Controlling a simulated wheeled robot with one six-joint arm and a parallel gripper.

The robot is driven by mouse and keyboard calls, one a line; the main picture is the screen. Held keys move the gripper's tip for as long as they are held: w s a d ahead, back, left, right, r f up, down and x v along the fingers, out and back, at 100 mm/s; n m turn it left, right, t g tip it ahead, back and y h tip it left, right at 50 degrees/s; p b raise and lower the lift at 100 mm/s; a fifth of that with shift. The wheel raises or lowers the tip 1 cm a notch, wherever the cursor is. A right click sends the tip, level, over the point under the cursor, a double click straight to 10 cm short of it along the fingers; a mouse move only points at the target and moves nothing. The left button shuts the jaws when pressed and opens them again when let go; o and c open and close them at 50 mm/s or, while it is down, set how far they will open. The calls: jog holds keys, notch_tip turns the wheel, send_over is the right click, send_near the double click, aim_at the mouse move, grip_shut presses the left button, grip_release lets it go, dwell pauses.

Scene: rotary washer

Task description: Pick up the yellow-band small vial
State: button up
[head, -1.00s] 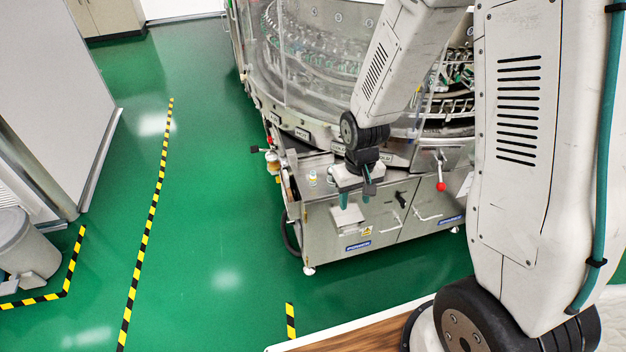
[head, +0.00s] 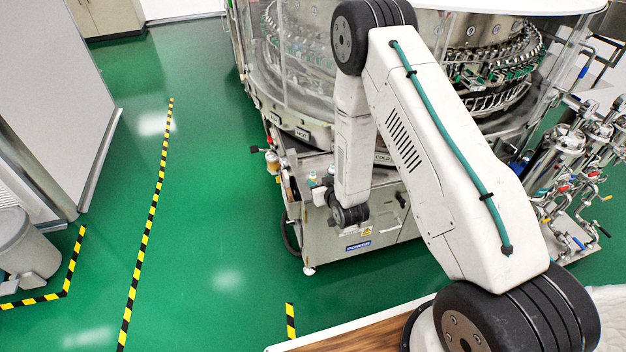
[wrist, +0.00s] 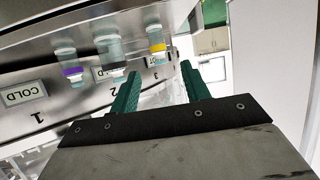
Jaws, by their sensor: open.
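The yellow-band vial (wrist: 157,48) is a small clear vial in the wrist view, near the top middle. It is in line with the gap of my gripper (wrist: 160,70), just past the two green fingertips. The fingers are apart and nothing is held between them. In the head view my arm covers most of the gripper, and I cannot tell the vials' bands apart there.
The vials are on the washer's metal front ledge (head: 292,160), with a COLD label (wrist: 24,92) and numbers near them. The round washer with clear panels (head: 290,60) rises behind. Pipework (head: 575,160) stands at the right.

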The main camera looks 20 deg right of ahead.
aim_at(314, 176)
jog(key=x, duration=0.7)
jog(key=shift+f, duration=0.25)
grip_shut()
